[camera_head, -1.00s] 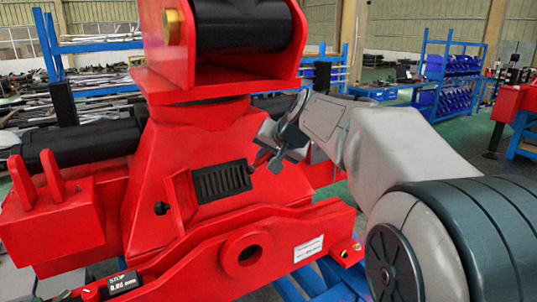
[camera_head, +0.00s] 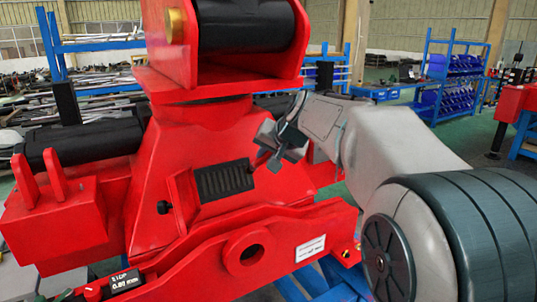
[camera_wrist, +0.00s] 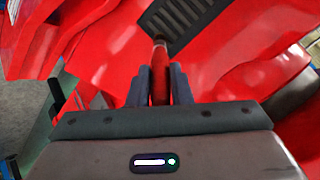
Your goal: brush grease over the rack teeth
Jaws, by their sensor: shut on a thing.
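The rack teeth (camera_head: 225,181) are a dark ribbed strip set in the red crane stand (camera_head: 200,140); they also show at the top of the wrist view (camera_wrist: 182,16). My gripper (camera_head: 272,162) is just right of the strip in the head view. In the wrist view my gripper (camera_wrist: 160,88) is shut on the red handle of the brush (camera_wrist: 159,75). The brush points forward, its tip close to the strip's near end. I cannot tell whether it touches. The brush is hard to make out in the head view. No grease is clearly visible on the teeth.
A red lower beam (camera_head: 245,253) with a round hole runs below the strip. A small display box (camera_head: 124,281) sits at lower left. A black cylinder (camera_head: 85,142) lies to the left. Blue shelving (camera_head: 452,85) stands far behind.

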